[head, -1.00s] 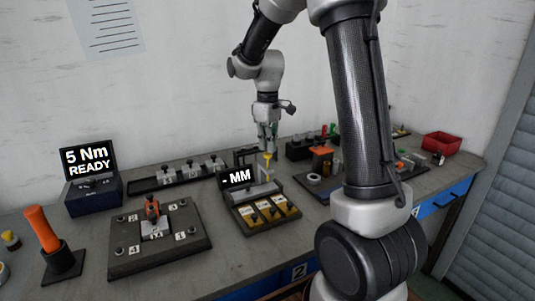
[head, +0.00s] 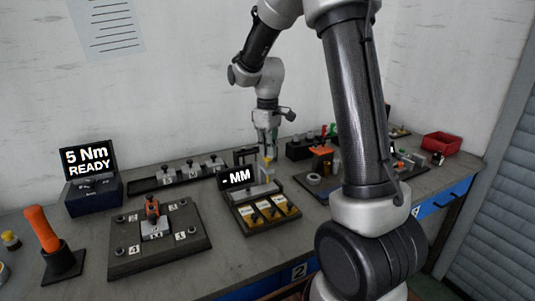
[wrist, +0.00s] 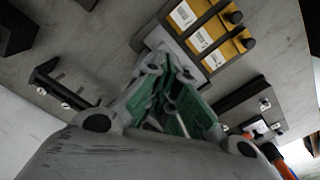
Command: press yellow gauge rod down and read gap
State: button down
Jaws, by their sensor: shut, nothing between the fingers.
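The gauge station (head: 262,209) stands mid-bench, with a small display (head: 237,178) reading "- MM" and no number. The yellow gauge rod (head: 268,166) shows as a small yellow spot at the back of the station, directly under my gripper (head: 268,156). My gripper points down with its fingers shut and nothing between them. Its tips appear to be at the rod's top, but contact is too small to tell. In the wrist view my gripper's green-padded fingers (wrist: 165,95) hide the rod. The station's yellow slots (wrist: 208,30) show beyond them.
A torque unit (head: 92,192) reading "5 Nm READY" and a numbered fixture plate (head: 190,246) are at left. An orange-handled driver (head: 42,232) stands in a holder. A dark rack (head: 150,183) lies behind, and a red bin (head: 441,143) is at far right.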

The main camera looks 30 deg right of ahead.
jog(key=shift+f, duration=0.9)
dwell(0.3)
jog(key=shift+r, duration=4.05)
jog(key=shift+f+m, duration=0.1)
jog(key=shift+m, duration=0.4)
jog(key=s+r+m+t, duration=0.2)
jog(key=s, duration=1.1)
jog(key=s+r+m+t, duration=0.2)
jog(key=s+r+m, duration=0.1)
jog(key=s, duration=1)
jog(key=shift+s+r, duration=0.25)
jog(key=shift+r, duration=0.1)
